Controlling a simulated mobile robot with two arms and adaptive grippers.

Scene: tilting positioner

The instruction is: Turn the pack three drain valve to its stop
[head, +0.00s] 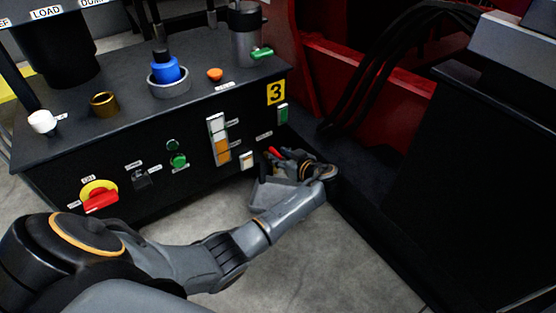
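The black power pack carries a yellow plate with a 3 (276,93) near its right front corner. Low on the front, below that plate, a small red part (274,152) shows; it may be the drain valve handle, but it is too small to be sure. My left gripper (277,164) is at that spot, pointing left, with its fingers dark against the black panel. Whether they touch or enclose the red part I cannot tell. My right gripper is not in view.
The front panel has a red-and-yellow rotary switch (100,196), a green button (179,160) and an indicator stack (219,140). A green lever (262,53) projects from a canister on top. A dark structure (445,180) stands close on the right. The floor (310,255) in front is clear.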

